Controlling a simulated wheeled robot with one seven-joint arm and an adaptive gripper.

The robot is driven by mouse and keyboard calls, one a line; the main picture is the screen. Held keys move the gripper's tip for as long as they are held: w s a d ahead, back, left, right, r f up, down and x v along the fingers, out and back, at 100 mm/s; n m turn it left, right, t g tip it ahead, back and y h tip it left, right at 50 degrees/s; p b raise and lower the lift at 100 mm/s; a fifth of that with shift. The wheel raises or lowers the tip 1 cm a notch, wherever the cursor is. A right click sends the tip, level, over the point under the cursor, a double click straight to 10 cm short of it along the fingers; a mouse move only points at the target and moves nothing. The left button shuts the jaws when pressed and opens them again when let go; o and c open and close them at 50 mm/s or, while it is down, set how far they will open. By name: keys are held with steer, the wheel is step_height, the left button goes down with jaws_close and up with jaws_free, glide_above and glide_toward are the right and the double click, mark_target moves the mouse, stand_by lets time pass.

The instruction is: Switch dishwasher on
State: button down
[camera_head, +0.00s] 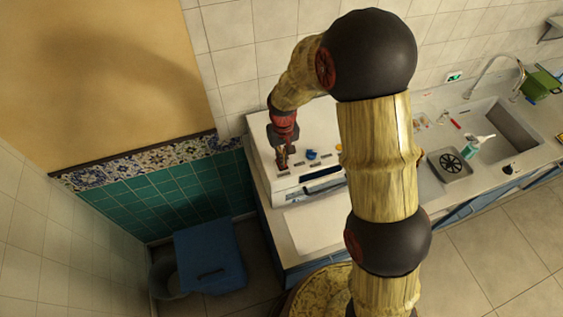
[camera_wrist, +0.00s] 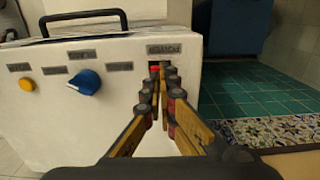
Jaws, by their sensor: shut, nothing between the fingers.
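The dishwasher (camera_head: 274,143) is a white box on the counter with a handle and a control panel. In the wrist view its white front (camera_wrist: 120,110) carries a yellow round button (camera_wrist: 27,85), a blue knob (camera_wrist: 84,83) and a small red switch (camera_wrist: 154,69) under a grey label. The blue knob also shows in the head view (camera_head: 312,155). My gripper (camera_wrist: 161,80) is shut and empty, its fingertips right at the red switch and partly covering it. I cannot tell whether they touch it. My gripper also shows in the head view (camera_head: 282,163), over the panel's left part.
A dark handle (camera_wrist: 85,17) runs along the dishwasher's edge. A blue bin (camera_head: 210,257) stands on the floor at the left. My arm hides part of the counter.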

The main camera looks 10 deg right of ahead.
steer(key=shift+f+b, duration=0.6)
steer(key=shift+f, duration=0.25)
stand_by(0.5)
steer(key=shift+r, duration=0.15)
steer(key=shift+r+p, duration=1.95)
steer(key=shift+r, duration=1.4)
steer(key=s+d+r+m+t+b, duration=0.1)
steer(key=s+d+b, duration=0.4)
steer(key=s+b, duration=0.7)
steer(key=s+d+m+t+b, duration=0.1)
steer(key=s+d+t+b, duration=0.3)
steer(key=s+b, duration=0.9)
steer(key=shift+s+d+r+t+b, duration=0.2)
steer(key=shift+d+r+t+b, duration=0.2)
steer(key=shift+d, duration=0.65)
